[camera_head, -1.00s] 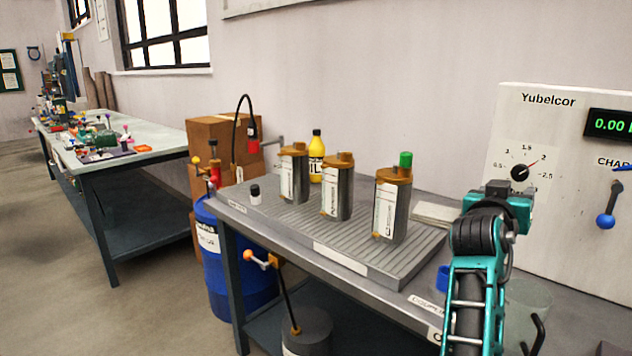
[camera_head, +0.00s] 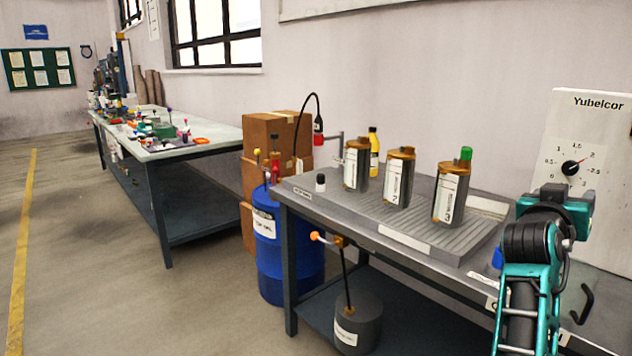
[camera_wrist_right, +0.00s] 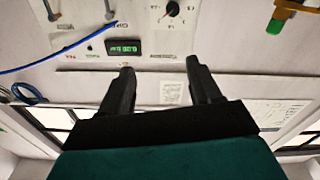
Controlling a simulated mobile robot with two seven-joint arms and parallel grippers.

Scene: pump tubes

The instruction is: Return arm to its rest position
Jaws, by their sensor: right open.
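My right arm shows in the head view as a teal and black wrist (camera_head: 553,215) raised over the right part of the workbench, in front of the Yubelcor panel. Its fingertips cannot be made out there. In the right wrist view my right gripper (camera_wrist_right: 158,78) has its two black fingers spread, with nothing between them. My left gripper is in neither view.
Three numbered canisters (camera_head: 397,180) stand on the grey ribbed tray (camera_head: 465,237); canister 3 (camera_head: 450,197) has a green cap. The Yubelcor panel (camera_head: 600,130) stands at right. A blue barrel (camera_head: 285,262) is beside the bench. Floor (camera_head: 100,270) at left is clear.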

